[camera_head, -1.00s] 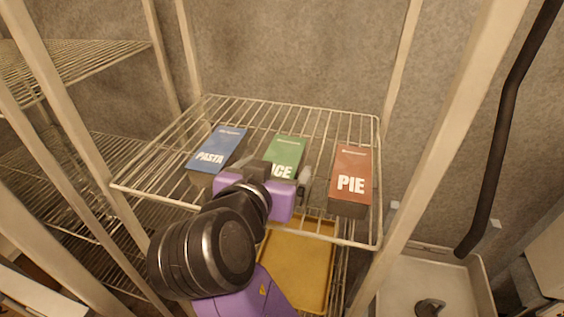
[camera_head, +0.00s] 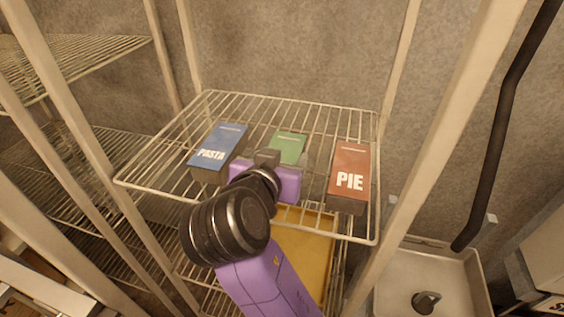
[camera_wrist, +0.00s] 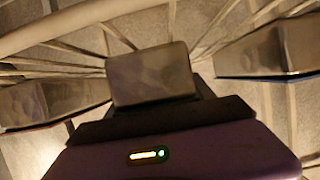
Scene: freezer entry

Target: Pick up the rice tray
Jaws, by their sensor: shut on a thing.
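The green rice tray (camera_head: 288,147) is on the wire shelf between the other two boxes. Its label is hidden behind my gripper. My purple gripper (camera_head: 284,163) is at its near end, with a grey finger on each side, shut on it. Whether the tray touches the shelf or hangs just above it cannot be told. In the wrist view, the grey end of the rice tray (camera_wrist: 150,75) is centred right before the gripper's dark bar. The fingers are not clear there.
A blue PASTA box (camera_head: 218,150) stands close on the left and a red PIE box (camera_head: 349,178) on the right. White rack posts (camera_head: 440,140) flank the shelf. A yellow tray (camera_head: 307,255) lies below. The back of the wire shelf (camera_head: 330,115) is free.

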